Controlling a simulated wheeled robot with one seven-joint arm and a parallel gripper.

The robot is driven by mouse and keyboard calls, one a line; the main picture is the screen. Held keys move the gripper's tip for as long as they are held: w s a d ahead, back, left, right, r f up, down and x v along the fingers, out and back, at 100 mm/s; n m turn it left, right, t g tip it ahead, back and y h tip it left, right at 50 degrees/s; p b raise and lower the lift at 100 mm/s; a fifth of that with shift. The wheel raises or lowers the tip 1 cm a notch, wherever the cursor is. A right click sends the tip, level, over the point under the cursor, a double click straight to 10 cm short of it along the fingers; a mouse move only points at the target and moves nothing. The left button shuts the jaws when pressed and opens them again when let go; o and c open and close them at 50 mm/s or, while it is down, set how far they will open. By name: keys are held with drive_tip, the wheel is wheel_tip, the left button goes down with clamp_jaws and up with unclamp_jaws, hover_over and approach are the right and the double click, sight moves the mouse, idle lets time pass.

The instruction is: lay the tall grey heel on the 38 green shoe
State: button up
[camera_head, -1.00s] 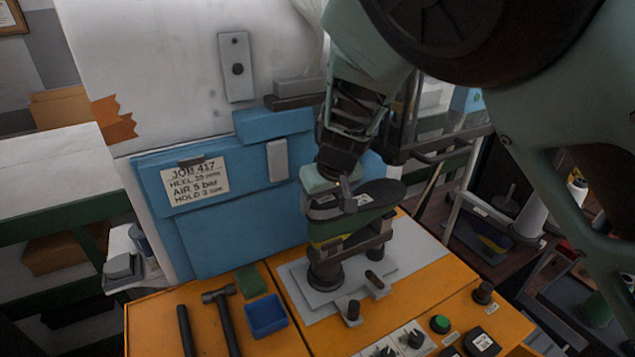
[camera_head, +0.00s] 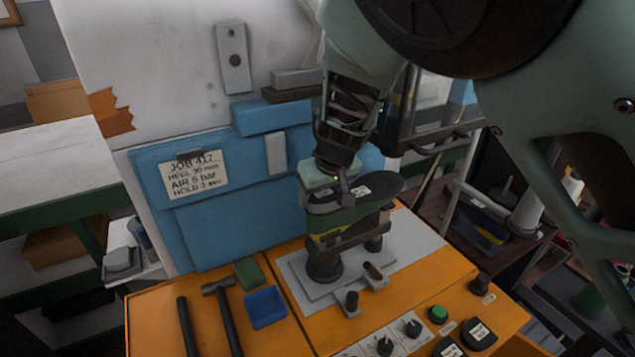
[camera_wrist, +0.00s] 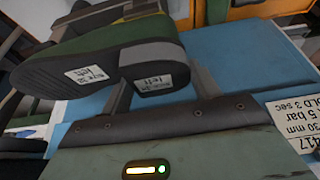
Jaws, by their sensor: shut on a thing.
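The green shoe (camera_head: 345,216) sits sole up on a dark last stand on the press plate. Its dark sole (camera_head: 380,186) faces up, and in the wrist view the sole (camera_wrist: 75,75) has a white label that seems to read size 38, left. My gripper (camera_head: 328,192) is at the heel end of the shoe. In the wrist view its fingers (camera_wrist: 158,90) stand on either side of the grey heel (camera_wrist: 150,58), which also carries a white label. The gripper is shut on this heel. The heel lies against the shoe's heel end; whether it touches fully is hard to tell.
A blue panel (camera_head: 230,235) with a job card (camera_head: 193,178) stands behind. A hammer (camera_head: 226,315), a blue tray (camera_head: 265,308) and a green block (camera_head: 249,274) lie on the orange bench (camera_head: 150,315) at left. Knobs and a green button (camera_head: 438,314) are at front.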

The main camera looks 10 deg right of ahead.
drive_tip(key=o, duration=1.1)
drive_tip(key=p+v, duration=0.3)
drive_tip(key=v, duration=1.4)
drive_tip(key=shift+r+p, duration=0.2)
drive_tip(key=shift+p, duration=0.15)
wheel_tip(320, 180, down, 9)
drive_tip(key=s+t+y+b, duration=0.1)
drive_tip(key=t+b, duration=0.2)
drive_tip(key=b, duration=0.2)
drive_tip(key=s+d+f+n+g+b, duration=0.1)
drive_tip(key=s+f+g, duration=0.1)
drive_tip(key=s, duration=0.6)
drive_tip(key=s+d+f+n+g+h+b, duration=0.1)
drive_tip(key=s+d+g+b, duration=0.1)
drive_tip(key=s, duration=0.6)
drive_tip(key=s+d+f+n+g+h+b, duration=0.1)
drive_tip(key=s+d+f+g, duration=0.1)
drive_tip(key=s, duration=0.6)
drive_tip(key=shift+s+d+f+g+b, duration=0.25)
drive_tip(key=shift+f+g+b, duration=0.15)
drive_tip(key=shift+g, duration=0.2)
